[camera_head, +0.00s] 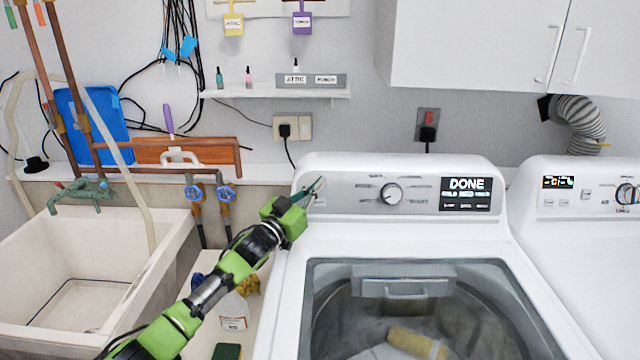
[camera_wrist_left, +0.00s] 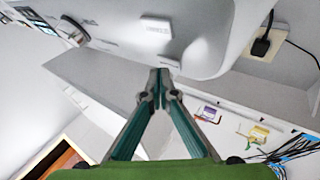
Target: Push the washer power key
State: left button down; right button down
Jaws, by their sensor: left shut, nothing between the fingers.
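The white washer (camera_head: 300,240) has a grey control panel with a dial (camera_head: 391,194) and a display reading DONE (camera_head: 466,194). My left gripper (camera_head: 319,186) is shut and empty, in front of the panel's left end, and hides part of it. In the left wrist view my shut fingertips (camera_wrist_left: 158,76) appear just by a small pale key (camera_wrist_left: 170,63) near the panel's edge. A larger pale key (camera_wrist_left: 155,25) lies farther in. I cannot read which is the power key, or tell whether the tips touch the panel. My right gripper is not in view.
A dryer (camera_head: 580,230) stands right of the washer. A sink (camera_head: 90,265) with pipes is at the left. A shelf (camera_head: 270,93) with small bottles hangs above, and white cabinets (camera_head: 470,50) are at upper right. The space over the washer lid is free.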

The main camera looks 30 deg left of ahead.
pick_arm(q)
jog(key=shift+w+a+f, duration=0.1)
jog(key=shift+w+a, duration=0.05)
jog(key=shift+w, duration=0.1)
dwell(0.5)
jog(key=shift+s+d+r+p, duration=0.25)
jog(key=shift+s+d+p, duration=0.05)
jog(key=shift+s+p, duration=0.25)
jog(key=s+d+p, duration=0.1)
jog(key=s+d+r+p, duration=0.1)
jog(key=s+p, duration=0.1)
jog(key=s+d+r+p, duration=0.1)
jog(key=p, duration=0.1)
jog(key=shift+s, duration=0.4)
dwell(0.5)
